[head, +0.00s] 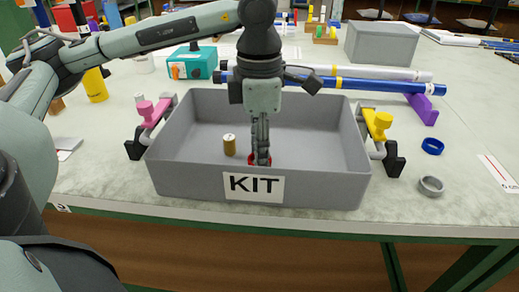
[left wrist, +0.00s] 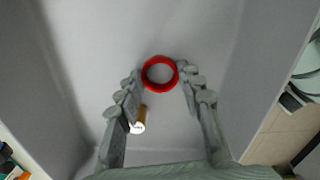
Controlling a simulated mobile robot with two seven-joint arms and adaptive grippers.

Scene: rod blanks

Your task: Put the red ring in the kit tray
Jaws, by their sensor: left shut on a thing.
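The red ring (left wrist: 160,90) is between the fingertips of my left gripper in the left wrist view. My left gripper (head: 261,160) is shut on the ring and points down inside the grey kit tray (head: 318,190), near its front wall with the KIT label. In the head view only slivers of the red ring show around the fingertips. The ring is low in the tray; I cannot tell whether it touches the floor. My right gripper is not in view.
A brass-coloured cylinder (head: 229,145) stands in the tray, left of my gripper. Clamps with pink (head: 152,112) and yellow (head: 378,122) parts sit at the tray's sides. A blue ring (head: 432,146) and a grey ring (head: 431,186) lie to the right. Long rods (head: 345,84) lie behind.

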